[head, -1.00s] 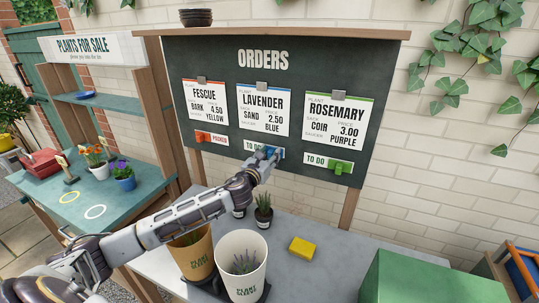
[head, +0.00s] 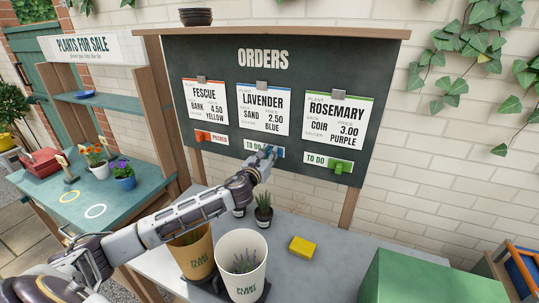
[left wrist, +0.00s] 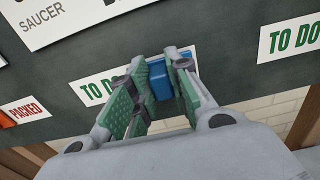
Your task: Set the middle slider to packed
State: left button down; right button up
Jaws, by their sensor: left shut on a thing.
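The order board (head: 222,68) stands at the back. Its middle slider, under the lavender card (head: 263,108), has a blue knob (left wrist: 159,80). A white "TO DO" label (left wrist: 92,90) shows to the left of the knob, partly hidden by a finger. My left gripper (head: 268,154) reaches up to this slider, and in the left wrist view its green-padded fingers are on either side of the blue knob, shut on it. The left slider, with a red knob (head: 202,136), shows "PACKED". The right slider, with a green knob (head: 341,167), shows "TO DO". My right gripper is out of view.
Below the board, the grey table (head: 325,270) holds a brown pot (head: 192,255), a white pot (head: 240,265), small potted plants (head: 263,210) and a yellow block (head: 301,246). A green box (head: 430,280) is at front right. A plant shelf (head: 115,205) stands left.

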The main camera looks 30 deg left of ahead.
pick_arm(q)
jog(key=a, duration=0.8)
jog(key=shift+s, duration=0.25)
jog(key=shift+a, duration=0.4)
jog(key=shift+r, duration=0.1)
jog(key=c, duration=1.3)
grip_release()
jog(key=shift+a, duration=0.15)
jog(key=shift+s, duration=0.1)
